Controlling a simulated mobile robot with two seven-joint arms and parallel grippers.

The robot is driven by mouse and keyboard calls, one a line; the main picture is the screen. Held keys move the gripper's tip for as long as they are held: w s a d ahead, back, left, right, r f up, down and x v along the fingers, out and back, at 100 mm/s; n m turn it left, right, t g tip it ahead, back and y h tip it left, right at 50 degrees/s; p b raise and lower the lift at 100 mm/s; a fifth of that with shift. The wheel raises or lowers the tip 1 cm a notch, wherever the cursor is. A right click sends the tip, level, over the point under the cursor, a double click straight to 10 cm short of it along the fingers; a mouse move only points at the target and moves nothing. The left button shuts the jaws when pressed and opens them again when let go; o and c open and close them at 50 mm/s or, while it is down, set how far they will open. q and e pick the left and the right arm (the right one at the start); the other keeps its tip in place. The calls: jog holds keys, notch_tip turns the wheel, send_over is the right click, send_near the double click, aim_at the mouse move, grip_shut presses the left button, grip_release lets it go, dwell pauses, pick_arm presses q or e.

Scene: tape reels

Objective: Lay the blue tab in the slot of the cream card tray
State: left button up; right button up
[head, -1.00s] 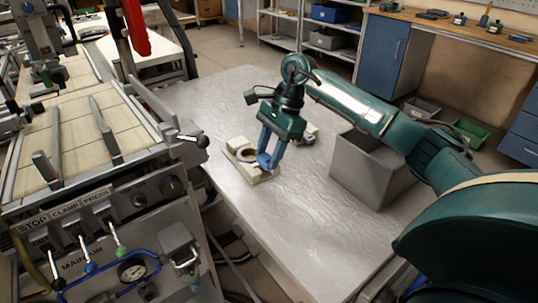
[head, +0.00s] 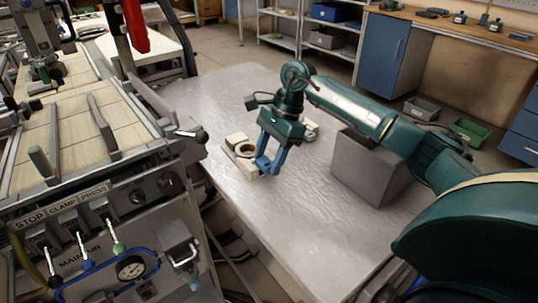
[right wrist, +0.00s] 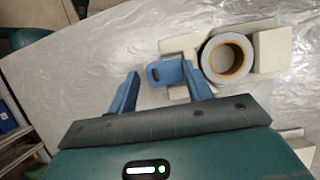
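The cream card tray (head: 246,171) lies on the grey table, with a tape reel in it; the tray also shows in the right wrist view (right wrist: 271,50). The blue tab (right wrist: 166,73), a small plate with a dark hole, is left of the reel in the right wrist view. Its right part lies between two cream parts of the tray and its left part sticks out. I cannot tell how deep it sits. My right gripper (right wrist: 160,70) is open, its blue fingers on either side of the tab, with a gap at the left finger. My left gripper is not in view.
The tape reel (right wrist: 228,58) stands close to the right finger. A press machine with levers borders the table on the left. The table's front part is clear.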

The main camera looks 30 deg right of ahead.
jog(key=shift+o, duration=0.9)
jog(key=shift+r, duration=0.2)
jog(key=p+v, duration=0.1)
jog(key=v, duration=1.1)
jog(key=shift+r, duration=0.45)
jog(key=shift+a, duration=0.1)
